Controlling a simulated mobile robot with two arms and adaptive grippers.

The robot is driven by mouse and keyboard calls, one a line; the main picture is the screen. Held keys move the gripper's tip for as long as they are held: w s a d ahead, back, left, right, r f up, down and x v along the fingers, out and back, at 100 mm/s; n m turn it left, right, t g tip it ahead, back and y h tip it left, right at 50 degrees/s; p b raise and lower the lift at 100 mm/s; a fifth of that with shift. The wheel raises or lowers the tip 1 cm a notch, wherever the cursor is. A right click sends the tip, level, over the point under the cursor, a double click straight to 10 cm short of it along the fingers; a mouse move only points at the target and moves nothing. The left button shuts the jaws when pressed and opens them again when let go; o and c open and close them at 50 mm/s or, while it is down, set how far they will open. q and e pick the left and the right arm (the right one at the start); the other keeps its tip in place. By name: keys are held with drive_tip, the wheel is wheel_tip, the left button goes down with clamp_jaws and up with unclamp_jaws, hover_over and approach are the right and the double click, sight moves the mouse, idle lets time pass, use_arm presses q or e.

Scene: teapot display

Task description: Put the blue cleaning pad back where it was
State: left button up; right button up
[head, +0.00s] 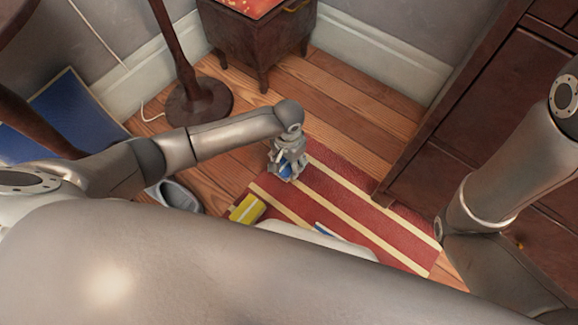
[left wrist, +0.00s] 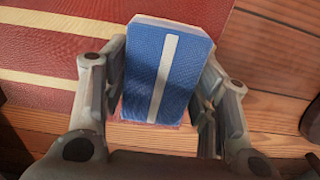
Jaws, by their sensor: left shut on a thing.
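The blue cleaning pad (left wrist: 165,75) has a pale stripe along its middle and shows large in the left wrist view. My left gripper (left wrist: 160,95) is shut on it, with one finger at each side. In the head view my left gripper (head: 287,165) is over the left end of the striped rug, and a bit of the blue pad (head: 286,171) shows between its fingers. I cannot tell whether the pad touches the floor. My right arm shows at the right of the head view, but its fingers are not seen.
A red rug (head: 345,200) with cream stripes lies on the plank floor. A yellow object (head: 247,209) and a grey container (head: 174,194) are near my base. A dark stand base (head: 199,103), a small wooden cabinet (head: 262,50) and a large dark cabinet (head: 480,110) stand around.

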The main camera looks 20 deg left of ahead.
sight(289, 167)
use_arm(q)
drive_tip(key=f+b, duration=0.2)
drive_tip(key=f, duration=0.1)
drive_tip(key=shift+w+f+b, duration=0.3)
drive_tip(key=shift+f+b, duration=0.1)
drive_tip(key=shift+r, duration=0.1)
drive_tip(key=shift+f, duration=0.2)
drive_tip(key=o, duration=1.1)
drive_tip(key=shift+f, duration=0.1)
drive_tip(key=shift+c, duration=0.2)
